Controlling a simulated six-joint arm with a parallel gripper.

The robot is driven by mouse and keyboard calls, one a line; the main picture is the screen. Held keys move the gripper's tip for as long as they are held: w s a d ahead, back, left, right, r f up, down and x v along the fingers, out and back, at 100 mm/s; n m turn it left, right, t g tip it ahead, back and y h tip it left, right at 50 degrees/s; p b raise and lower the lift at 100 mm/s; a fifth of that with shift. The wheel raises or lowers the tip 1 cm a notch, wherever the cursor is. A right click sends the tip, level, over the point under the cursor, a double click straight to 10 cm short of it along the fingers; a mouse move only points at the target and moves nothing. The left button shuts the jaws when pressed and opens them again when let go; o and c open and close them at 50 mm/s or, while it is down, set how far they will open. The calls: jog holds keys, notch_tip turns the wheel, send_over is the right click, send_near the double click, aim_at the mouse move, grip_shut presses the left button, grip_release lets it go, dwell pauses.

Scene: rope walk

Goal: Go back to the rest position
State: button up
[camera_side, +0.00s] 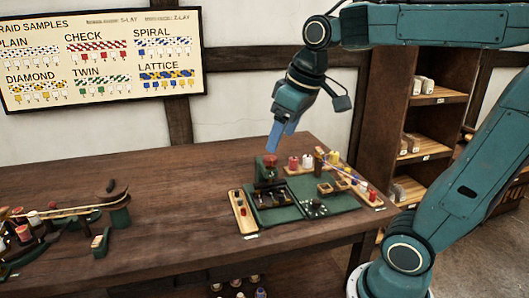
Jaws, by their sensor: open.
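My gripper (283,136) hangs above the workbench, with its blue fingers pointing down. It is open, and I see nothing between the fingers. It is a little above and beside the red-topped spool (270,161) on a small dark green machine (266,180). The gripper looks apart from it, though the depth is hard to judge.
A rope device (75,211) stands at the left. Shelves (420,130) stand behind right. The bench's middle is clear.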

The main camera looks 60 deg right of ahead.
jog(key=s+a+f+t, duration=0.1)
jog(key=s+a+f, duration=0.3)
jog(key=s, duration=0.5)
jog(key=shift+s+a+f+t+y, duration=0.2)
jog(key=shift+a+f+t+y, duration=0.15)
jog(key=shift+f, duration=0.45)
